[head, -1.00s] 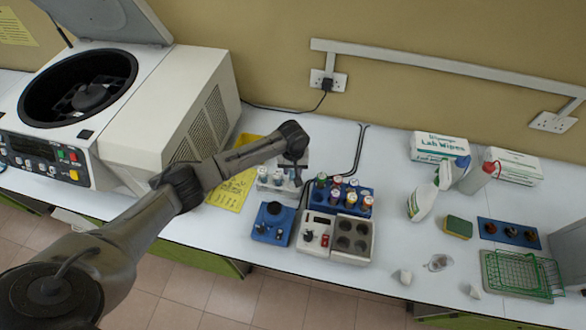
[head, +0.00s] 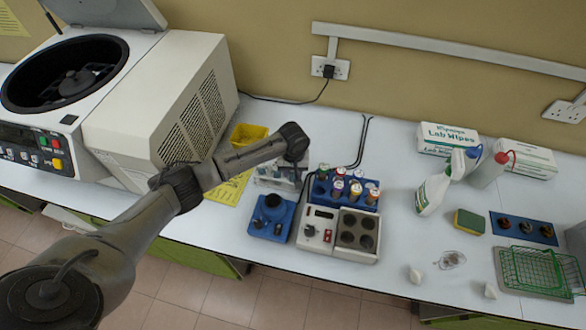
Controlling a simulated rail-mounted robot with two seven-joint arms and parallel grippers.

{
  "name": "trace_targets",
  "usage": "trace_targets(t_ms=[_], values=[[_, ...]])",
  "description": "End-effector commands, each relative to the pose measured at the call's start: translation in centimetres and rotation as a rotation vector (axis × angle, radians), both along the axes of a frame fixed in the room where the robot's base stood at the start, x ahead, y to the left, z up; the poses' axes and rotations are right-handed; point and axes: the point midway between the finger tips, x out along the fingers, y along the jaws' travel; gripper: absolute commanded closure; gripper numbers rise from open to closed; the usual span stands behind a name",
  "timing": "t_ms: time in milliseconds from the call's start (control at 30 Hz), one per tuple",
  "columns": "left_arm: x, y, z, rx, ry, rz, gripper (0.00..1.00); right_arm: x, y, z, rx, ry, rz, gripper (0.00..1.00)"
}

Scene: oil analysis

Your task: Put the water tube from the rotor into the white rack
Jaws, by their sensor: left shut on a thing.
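The white rack (head: 268,181) stands on the bench beside the yellow sheet, with several tubes in it. My left gripper (head: 294,166) points down over the right end of this rack. It is shut on a tube, which is mostly hidden by the gripper and too small to read, so I cannot tell whether it touches the rack. The rotor (head: 76,82) sits in the open bowl of the centrifuge (head: 160,105) at the upper left. Its tube slots are too dark to make out. My right gripper is not in view.
A blue rack (head: 318,190) of colour-capped tubes stands close to the right of the white rack. In front are a blue device (head: 270,218) and a white block heater (head: 338,232). A yellow tray (head: 248,135) lies behind. The bench to the right of the blue rack has clear room.

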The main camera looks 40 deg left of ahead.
Motion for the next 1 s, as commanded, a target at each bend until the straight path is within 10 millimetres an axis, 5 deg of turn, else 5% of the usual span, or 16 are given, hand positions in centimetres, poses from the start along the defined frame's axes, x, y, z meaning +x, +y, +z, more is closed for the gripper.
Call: trace_targets(t_ms=[367, 400, 667, 1000], values=[[-0.01, 0.0, -0.41, 0.0, 0.0, 0.0, 0.89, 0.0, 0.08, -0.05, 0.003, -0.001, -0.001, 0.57], [-0.01, 0.0, -0.41, 0.0, 0.0, 0.0, 0.63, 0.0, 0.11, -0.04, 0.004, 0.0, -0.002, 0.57], [-0.01, 0.02, -0.41, 0.0, 0.0, 0.0, 0.38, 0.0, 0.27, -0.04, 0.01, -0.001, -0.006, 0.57], [0.01, 0.02, 0.04, 0.0, 0.0, 0.0, 0.36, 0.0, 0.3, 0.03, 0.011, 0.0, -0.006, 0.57]])
